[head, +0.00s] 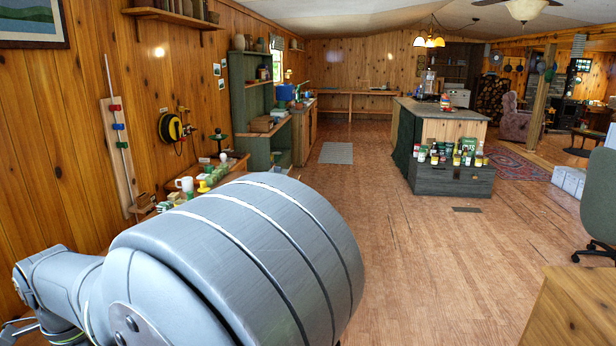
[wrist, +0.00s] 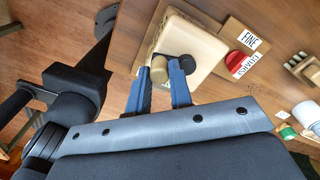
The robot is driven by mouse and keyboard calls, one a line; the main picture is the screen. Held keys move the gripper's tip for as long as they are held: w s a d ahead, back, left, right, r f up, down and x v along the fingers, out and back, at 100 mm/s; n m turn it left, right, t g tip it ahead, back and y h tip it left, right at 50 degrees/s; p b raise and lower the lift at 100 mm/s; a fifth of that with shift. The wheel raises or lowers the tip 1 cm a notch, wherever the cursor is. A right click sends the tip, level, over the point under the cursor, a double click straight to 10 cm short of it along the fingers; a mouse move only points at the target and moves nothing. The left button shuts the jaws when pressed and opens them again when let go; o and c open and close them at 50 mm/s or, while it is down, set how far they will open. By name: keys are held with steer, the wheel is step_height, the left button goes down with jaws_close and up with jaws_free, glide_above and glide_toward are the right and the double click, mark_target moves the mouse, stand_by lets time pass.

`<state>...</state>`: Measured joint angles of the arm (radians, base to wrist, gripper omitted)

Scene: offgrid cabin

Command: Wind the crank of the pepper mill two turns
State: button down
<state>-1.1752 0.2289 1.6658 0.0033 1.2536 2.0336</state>
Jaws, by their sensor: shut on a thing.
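The pepper mill (wrist: 196,36) shows in the wrist view as a cream, square-sided body seen from above. A tan, rounded crank knob (wrist: 158,68) stands at its near left side, with a dark part of the crank beside it. My gripper (wrist: 160,80) has its two blue fingers on either side of the knob and is shut on it. The rest of the crank is largely hidden by the knob and the right finger. In the head view my arm covers the near foreground, and the gripper and mill cannot be made out.
Right of the mill lie a FINE card (wrist: 249,41), a COARSE card (wrist: 243,66) and a red disc (wrist: 232,58). Further right are a wooden holder (wrist: 302,68) and a green-and-white container (wrist: 287,132). A dark round-ended object (wrist: 106,16) is at upper left.

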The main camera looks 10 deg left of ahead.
steer(key=shift+a+r+m, duration=0.1)
steer(key=shift+a+m, duration=0.05)
steer(key=shift+m, duration=0.25)
steer(key=shift+a+m, duration=0.25)
steer(key=shift+m, duration=0.55)
steer(key=shift+a+m, duration=0.25)
steer(key=shift+m, duration=0.55)
steer(key=shift+a+m, duration=0.2)
steer(key=shift+m, duration=0.6)
